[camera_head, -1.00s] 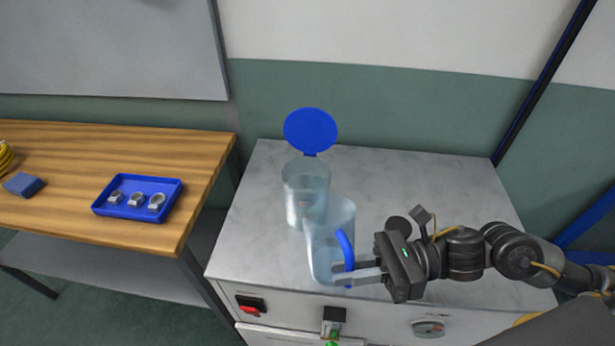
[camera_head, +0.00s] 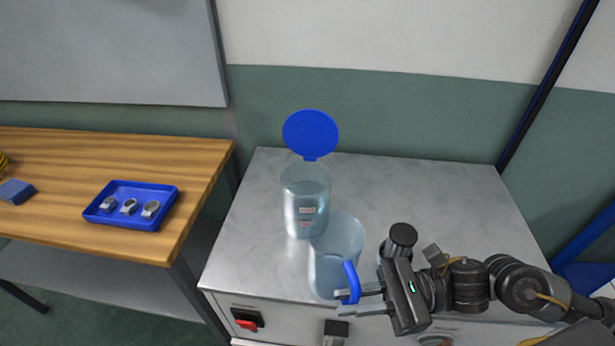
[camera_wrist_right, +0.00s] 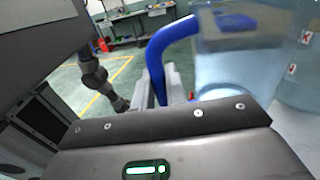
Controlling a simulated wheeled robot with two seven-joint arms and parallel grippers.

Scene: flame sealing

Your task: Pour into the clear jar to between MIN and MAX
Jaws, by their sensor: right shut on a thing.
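The clear jar (camera_head: 292,205) stands upright on the metal cabinet top, its round blue lid (camera_head: 310,134) swung up open behind it. Two small red-and-white marks show on its front. The jar looks bluish inside; I cannot read the level against the marks. My right gripper (camera_head: 353,298) is shut on the blue handle (camera_head: 351,279) of a clear pitcher (camera_head: 327,262). The pitcher is in front of the jar and a little to its right, tilted slightly, with no stream visible. In the right wrist view the handle (camera_wrist_right: 156,62) sits between the fingers. My left gripper is out of view.
A dark-capped container (camera_head: 402,236) stands just behind my right gripper. A red switch (camera_head: 246,319) is on the cabinet front. A wooden bench (camera_head: 190,160) at left holds a blue tray (camera_head: 125,185) of metal parts. The cabinet top (camera_head: 440,195) is clear at right rear.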

